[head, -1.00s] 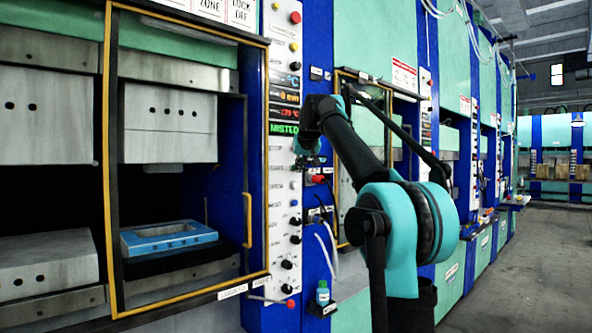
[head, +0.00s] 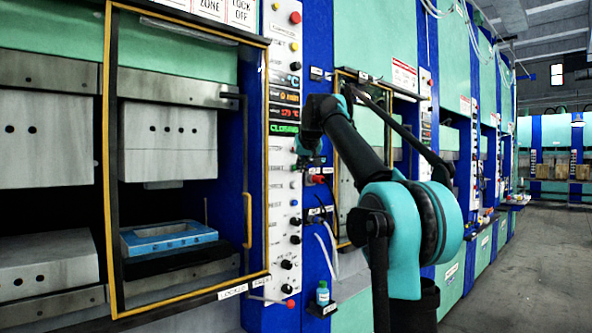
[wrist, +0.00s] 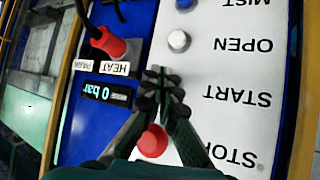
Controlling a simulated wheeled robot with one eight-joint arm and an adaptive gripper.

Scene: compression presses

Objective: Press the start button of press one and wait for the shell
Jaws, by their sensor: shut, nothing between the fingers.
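The control panel (head: 283,190) of the near press is a white strip with several buttons, and its display (head: 284,129) reads CLOSING in green. My gripper (wrist: 163,85) is shut and empty, its tips against the panel beside the START label (wrist: 237,95). The start button itself is hidden behind the fingers. The red stop button (wrist: 152,142) shows between the fingers, below the tips. The OPEN button (wrist: 179,41) is above them. Behind the yellow-framed door (head: 248,220), a blue frame-shaped piece (head: 168,238) lies on the lower platen, under the grey upper block (head: 168,140). No shell is visible.
A red knob (wrist: 112,44) with a cable and a small 0 bar display (wrist: 107,95) sit left of the fingers. A small blue bottle (head: 322,293) stands low beside the panel. The aisle floor (head: 530,260) at right is clear.

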